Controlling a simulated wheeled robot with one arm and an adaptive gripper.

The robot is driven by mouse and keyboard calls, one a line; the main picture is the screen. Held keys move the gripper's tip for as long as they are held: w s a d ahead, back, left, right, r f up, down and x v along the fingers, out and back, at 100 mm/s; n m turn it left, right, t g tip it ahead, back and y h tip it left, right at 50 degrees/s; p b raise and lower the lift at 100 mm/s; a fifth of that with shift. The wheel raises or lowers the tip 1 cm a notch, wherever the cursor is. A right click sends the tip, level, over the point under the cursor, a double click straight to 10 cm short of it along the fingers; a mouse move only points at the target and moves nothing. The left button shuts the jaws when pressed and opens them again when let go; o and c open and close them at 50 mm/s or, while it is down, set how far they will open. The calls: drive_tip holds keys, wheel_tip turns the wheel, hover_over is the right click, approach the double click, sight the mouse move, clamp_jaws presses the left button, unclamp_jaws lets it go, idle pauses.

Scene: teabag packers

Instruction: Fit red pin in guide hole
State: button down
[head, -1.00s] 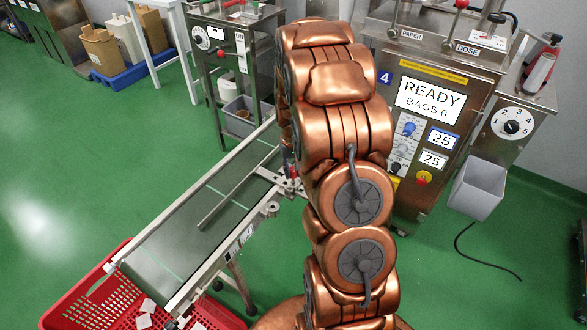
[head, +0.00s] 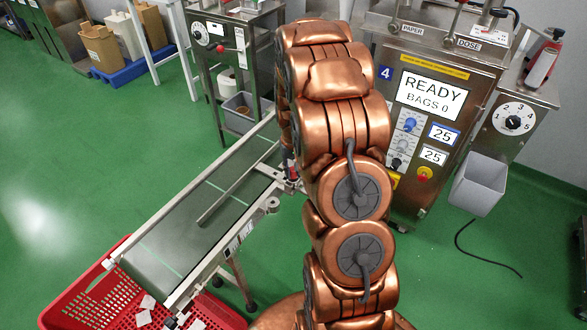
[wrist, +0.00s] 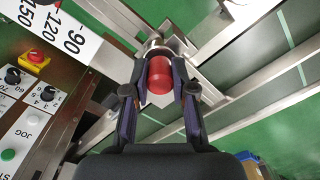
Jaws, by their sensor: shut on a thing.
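The red pin (wrist: 159,76) is in the wrist view, with a rounded red head between my fingers. My gripper (wrist: 159,84) is shut on it, with one dark finger on each side. Beyond the head is a round metal collar (wrist: 155,50) on a steel bracket. The guide hole itself is hidden behind the pin, so I cannot tell how far the pin is in it. A printed scale plate (wrist: 62,32) reading 90, 120 and 150 lies to the left. In the head view my copper arm hides most of the gripper beside the conveyor's far end.
The conveyor (head: 160,246) runs down-left to a red crate (head: 88,306) holding white packets. A steel machine (head: 432,120) showing READY stands right, with a grey bin (head: 478,186) beside it. The wrist view shows a control panel (wrist: 30,105) at left. Green floor lies open at left.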

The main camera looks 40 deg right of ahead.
sight(293, 169)
drive_tip(key=shift+f, duration=0.4)
drive_tip(key=c, duration=0.9)
unclamp_jaws()
wheel_tip(293, 169, up, 11)
drive_tip(key=shift+w+f, duration=0.1)
drive_tip(key=shift+r, duration=0.65)
drive_tip(key=shift+a, duration=0.1)
drive_tip(key=s+a+r+n+g+p, duration=0.1)
drive_tip(key=s+a+r+n+p, duration=0.1)
drive_tip(key=s+a+r, duration=0.6)
drive_tip(key=s+a+r+n+p, duration=0.2)
drive_tip(key=s+a+r, duration=0.3)
drive_tip(key=s+a, duration=0.7)
drive_tip(key=shift+n+g, duration=0.4)
drive_tip(key=shift+n, duration=0.2)
drive_tip(key=s+a, duration=0.1)
drive_tip(key=s, duration=0.2)
drive_tip(key=s+a+p, duration=0.1)
drive_tip(key=s, duration=0.2)
drive_tip(key=s+a, duration=0.1)
drive_tip(key=s, duration=0.2)
drive_tip(key=shift+s+r+p, duration=0.3)
drive_tip(key=shift+r+p, duration=0.05)
